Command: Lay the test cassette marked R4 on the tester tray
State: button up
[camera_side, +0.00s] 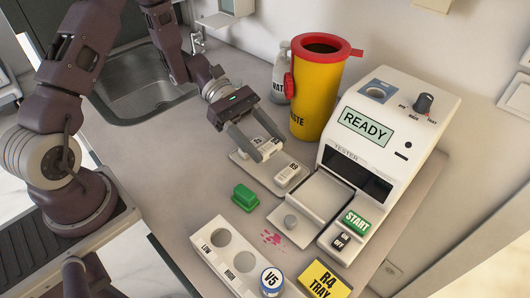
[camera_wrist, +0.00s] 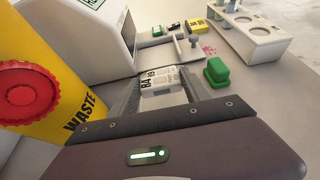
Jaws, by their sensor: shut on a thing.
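My gripper (camera_side: 269,151) is shut on a white cassette (camera_side: 259,143) at the grey plate beside the tester. In the wrist view the held cassette (camera_wrist: 147,86) reads R4 and sits between the fingers of my gripper (camera_wrist: 162,75). Whether it still touches the plate I cannot tell. A second white cassette, marked R9 (camera_side: 287,174), lies on the plate close in front of it. The white tester (camera_side: 385,130) shows READY. Its tray (camera_side: 318,193) sticks out in front, with no cassette visible on it. The R4 tray label (camera_side: 323,281) is yellow.
A yellow waste bin (camera_side: 317,90) with a red rim and a white bottle (camera_side: 279,75) stand behind my gripper. A green block (camera_side: 245,197) lies left of the tray. A white holder (camera_side: 215,258) with round wells and a V5 vial (camera_side: 271,281) stand in front.

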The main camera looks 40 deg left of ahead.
notch_tip(320, 180, up, 6)
jog(key=n+t+y, duration=0.3)
jog(key=n+t, duration=0.5)
jog(key=t, duration=0.1)
send_over(224, 136)
jog(key=w+d, duration=0.2)
jog(key=w, duration=0.2)
notch_tip(224, 136, down, 3)
jog(key=shift+w, duration=0.1)
jog(key=shift+a+r+m+g, duration=0.15)
jog(key=shift+r+m+g, duration=0.05)
jog(key=shift+m+g, duration=0.1)
jog(key=s+a+r+m+g+h, duration=0.2)
jog(key=s+m+g, duration=0.1)
jog(key=s, duration=0.1)
notch_tip(224, 136, down, 9)
jog(key=shift+d+f, duration=0.1)
jog(key=shift+f, duration=0.1)
